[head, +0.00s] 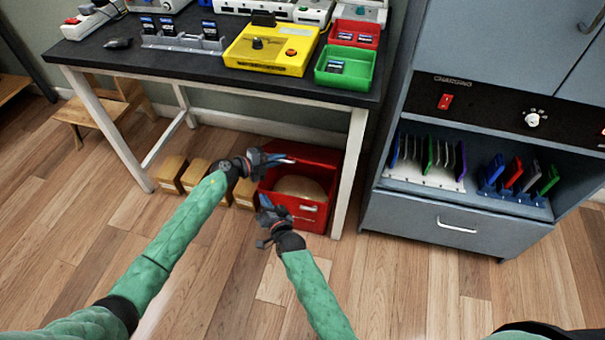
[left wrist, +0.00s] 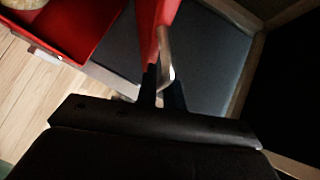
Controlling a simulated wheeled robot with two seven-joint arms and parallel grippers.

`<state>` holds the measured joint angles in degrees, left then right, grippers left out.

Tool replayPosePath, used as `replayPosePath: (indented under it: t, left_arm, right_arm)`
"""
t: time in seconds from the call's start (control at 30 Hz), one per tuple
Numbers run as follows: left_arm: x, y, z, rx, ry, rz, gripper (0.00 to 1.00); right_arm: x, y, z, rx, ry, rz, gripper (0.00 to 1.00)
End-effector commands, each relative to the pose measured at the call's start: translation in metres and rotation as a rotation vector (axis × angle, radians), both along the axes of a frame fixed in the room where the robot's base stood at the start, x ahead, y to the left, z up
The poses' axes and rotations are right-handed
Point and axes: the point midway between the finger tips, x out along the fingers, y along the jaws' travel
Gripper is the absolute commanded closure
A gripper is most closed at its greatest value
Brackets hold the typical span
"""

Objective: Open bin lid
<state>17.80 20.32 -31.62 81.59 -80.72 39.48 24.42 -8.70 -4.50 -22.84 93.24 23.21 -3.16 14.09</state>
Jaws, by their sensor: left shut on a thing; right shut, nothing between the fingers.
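The red bin (head: 313,218) stands on the floor under the table. Its top is open, and a beige rounded thing (head: 300,187) shows inside. The red lid (head: 318,155) is raised at the back of the bin. In the left wrist view the lid (left wrist: 150,30) is seen nearly edge-on, with a metal handle (left wrist: 166,55) between my fingers. My left gripper (head: 283,160) is shut on the lid handle, above the bin's back left. My right gripper (head: 265,203) is shut and empty, at the bin's front left; I cannot tell whether it touches the bin.
The black table (head: 200,65) stands over the bin, with a white leg (head: 349,175) just to its right. Several cardboard boxes (head: 170,172) stand left of the bin. A grey cabinet (head: 400,215) is on the right. The floor in front is clear.

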Motion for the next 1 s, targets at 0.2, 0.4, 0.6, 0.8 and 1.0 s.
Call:
replayPosePath:
  t: [0.2,0.4,0.6,0.8,1.0]
  left_arm:
    - [0.0,0.001,0.0,0.0,0.0,0.001,1.0]
    - [0.0,0.001,0.0,0.0,0.0,0.001,1.0]
    - [0.0,0.001,0.0,0.0,0.0,0.001,1.0]
    - [0.0,0.001,0.0,0.0,0.0,0.001,1.0]
    - [0.0,0.001,0.0,0.0,0.0,0.001,1.0]
  right_arm:
    - [0.017,0.01,-0.005,0.466,0.064,-0.117,1.0]
    - [0.014,0.001,-0.024,0.877,0.123,-0.226,1.0]
    - [0.008,-0.021,-0.043,1.261,0.143,-0.325,1.0]
    - [0.001,-0.047,-0.056,1.627,0.114,-0.393,1.0]
    - [-0.005,-0.073,-0.055,1.977,0.044,-0.397,1.0]
